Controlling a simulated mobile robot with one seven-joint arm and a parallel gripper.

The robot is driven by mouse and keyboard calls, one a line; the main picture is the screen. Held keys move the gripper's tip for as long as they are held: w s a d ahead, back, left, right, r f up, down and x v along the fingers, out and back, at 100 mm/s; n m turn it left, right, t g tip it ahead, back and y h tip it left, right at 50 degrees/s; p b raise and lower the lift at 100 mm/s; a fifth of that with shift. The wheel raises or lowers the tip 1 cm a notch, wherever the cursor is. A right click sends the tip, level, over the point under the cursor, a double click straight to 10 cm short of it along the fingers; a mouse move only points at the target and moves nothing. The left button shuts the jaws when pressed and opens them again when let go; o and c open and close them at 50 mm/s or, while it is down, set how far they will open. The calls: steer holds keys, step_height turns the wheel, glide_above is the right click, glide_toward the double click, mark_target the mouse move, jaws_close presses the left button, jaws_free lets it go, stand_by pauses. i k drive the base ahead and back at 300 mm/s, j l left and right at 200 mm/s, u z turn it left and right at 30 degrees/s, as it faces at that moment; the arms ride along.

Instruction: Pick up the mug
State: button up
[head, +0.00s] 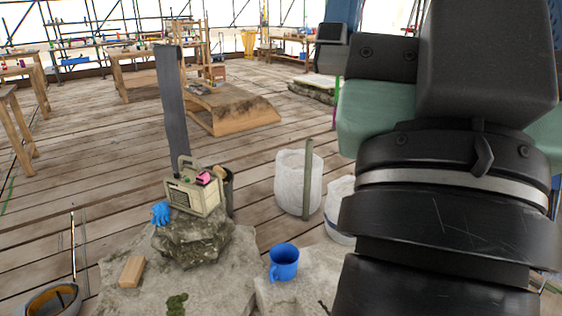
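A blue mug (284,262) stands upright on a pale stone block in the lower middle of the head view. Its handle points to the left and toward me. My arm fills the right side of the view, close to the camera. The gripper's fingertips cannot be made out, so whether it is open or shut does not show. No contact between my arm and the mug is visible; the mug stands clear to the left of the arm.
Left of the mug, a rough rock (193,240) carries a beige radio (194,197) and a blue glove (161,213). A wooden block (132,271) lies on the stone. White sacks (298,182) stand behind the mug. Open plank floor (90,165) lies beyond.

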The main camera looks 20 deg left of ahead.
mark_target(283, 258)
steer(key=i+j+u, duration=0.15)
steer(key=i, duration=0.65)
steer(key=i+j+u, duration=0.15)
steer(key=i, duration=0.65)
